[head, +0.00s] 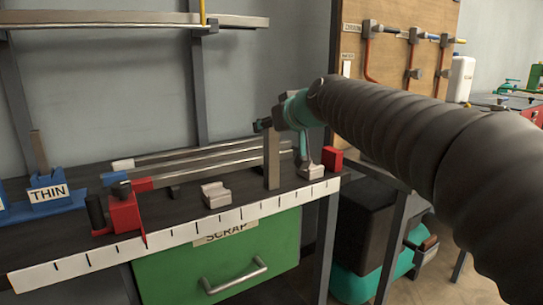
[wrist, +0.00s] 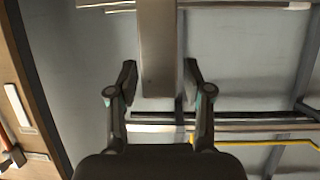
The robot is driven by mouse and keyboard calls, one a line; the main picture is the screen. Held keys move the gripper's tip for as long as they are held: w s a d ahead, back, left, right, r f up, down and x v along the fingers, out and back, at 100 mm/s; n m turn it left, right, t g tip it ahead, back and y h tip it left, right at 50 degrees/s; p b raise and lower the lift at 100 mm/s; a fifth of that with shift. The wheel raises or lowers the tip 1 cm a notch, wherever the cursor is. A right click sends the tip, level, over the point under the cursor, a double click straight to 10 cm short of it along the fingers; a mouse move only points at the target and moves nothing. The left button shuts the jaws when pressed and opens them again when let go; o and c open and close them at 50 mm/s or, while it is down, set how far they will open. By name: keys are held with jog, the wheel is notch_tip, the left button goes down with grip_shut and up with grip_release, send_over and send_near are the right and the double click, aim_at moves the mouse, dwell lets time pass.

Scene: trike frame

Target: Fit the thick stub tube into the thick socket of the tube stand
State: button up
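A grey tube (head: 272,160), apparently the thick stub tube, stands upright above the right part of the bench. In the wrist view the tube (wrist: 160,50) runs down from the top edge and ends between the fingers. My gripper (wrist: 160,80) looks shut on it near its upper end, with a finger on either side. In the head view my gripper (head: 275,122) is partly hidden by its own wrist. I cannot tell whether the tube's lower end touches the bench. A blue stand (head: 47,192) labelled THIN is at the left, with a slim tube (head: 39,152) upright in it. The thick socket is not clearly visible.
A red clamp (head: 123,210) and a grey rest block (head: 216,195) stand near the bench's front edge. Long silver rods (head: 205,165) lie behind them. A red block (head: 332,160) is at the right end. A shelf (head: 130,20) crosses the wall above.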

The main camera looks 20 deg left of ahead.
grip_shut()
jog(key=shift+r, duration=0.1)
